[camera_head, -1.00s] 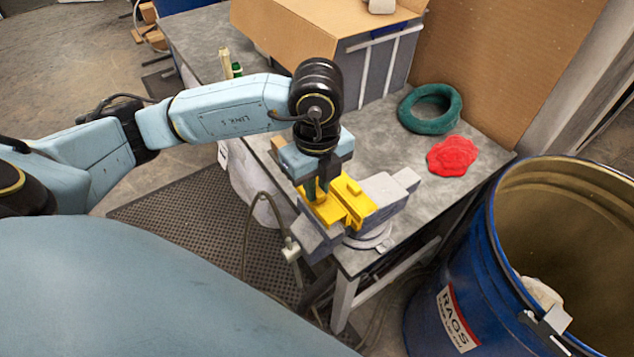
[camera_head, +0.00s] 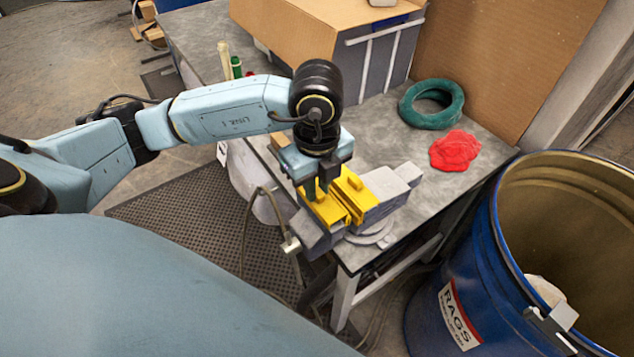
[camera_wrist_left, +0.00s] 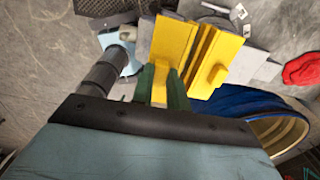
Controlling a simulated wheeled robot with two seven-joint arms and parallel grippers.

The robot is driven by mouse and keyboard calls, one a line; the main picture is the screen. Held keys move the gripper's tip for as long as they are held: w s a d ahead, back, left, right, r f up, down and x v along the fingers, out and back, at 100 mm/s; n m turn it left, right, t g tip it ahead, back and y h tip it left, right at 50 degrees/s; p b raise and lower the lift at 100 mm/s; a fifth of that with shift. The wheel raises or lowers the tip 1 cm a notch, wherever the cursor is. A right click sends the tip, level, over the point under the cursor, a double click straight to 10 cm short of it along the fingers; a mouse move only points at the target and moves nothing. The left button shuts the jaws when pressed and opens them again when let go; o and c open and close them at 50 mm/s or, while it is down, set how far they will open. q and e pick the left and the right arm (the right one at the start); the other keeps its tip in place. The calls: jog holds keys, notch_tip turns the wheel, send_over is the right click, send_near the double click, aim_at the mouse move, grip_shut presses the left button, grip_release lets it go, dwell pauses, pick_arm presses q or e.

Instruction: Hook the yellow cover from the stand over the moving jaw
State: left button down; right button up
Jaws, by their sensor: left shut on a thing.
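The vise (camera_head: 390,190) is grey and sits at the bench's front corner. Two yellow covers are at its jaws, side by side with a narrow gap. The yellow cover (camera_head: 325,210) nearer the front is in my left gripper (camera_head: 318,192). The other yellow cover (camera_head: 354,192) is on the jaw behind it. In the left wrist view, the green fingers of my left gripper (camera_wrist_left: 162,88) are shut on the tab of the held cover (camera_wrist_left: 172,45). Whether the held cover rests fully on the moving jaw cannot be told. My right gripper is not in view.
A red cloth (camera_head: 454,150) and a green ring (camera_head: 431,104) lie on the bench (camera_head: 400,137) behind the vise. A cardboard box (camera_head: 290,35) stands further back. A blue rag drum (camera_head: 425,305) stands at the right. A cable hangs by the bench's front.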

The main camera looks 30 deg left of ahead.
pick_arm(q)
jog(key=shift+f+b, duration=1.05)
jog(key=shift+f, duration=0.2)
jog(key=c, duration=1.3)
grip_release()
notch_tip(320, 180, up, 13)
jog(key=shift+r+p, duration=0.2)
jog(key=shift+p, duration=0.1)
